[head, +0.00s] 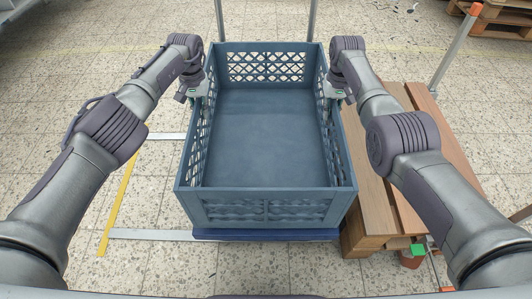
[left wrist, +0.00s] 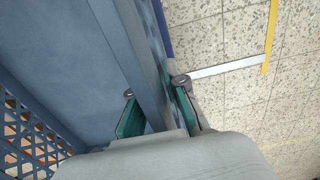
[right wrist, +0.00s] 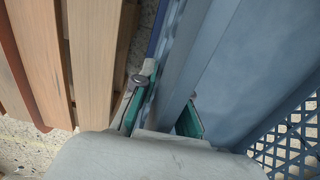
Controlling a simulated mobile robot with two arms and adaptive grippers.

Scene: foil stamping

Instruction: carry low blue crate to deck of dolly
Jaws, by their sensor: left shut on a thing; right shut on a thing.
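The low blue crate (head: 265,130) is empty and looks level in the middle of the head view. My left gripper (head: 198,92) is shut on the top of its left wall, and the wall also shows between the fingers in the left wrist view (left wrist: 150,75). My right gripper (head: 338,92) is shut on its right wall, which also runs between the fingers in the right wrist view (right wrist: 185,70). The dolly's darker blue deck (head: 265,235) shows as a strip under the crate's front. The crate hides most of the deck; I cannot tell whether they touch.
A wooden pallet (head: 408,165) stands close to the right of the crate, with a grey post (head: 455,48) at its far corner. White and yellow floor lines (head: 118,205) run at the left. Two upright grey bars (head: 220,20) rise behind the crate. The left floor is clear.

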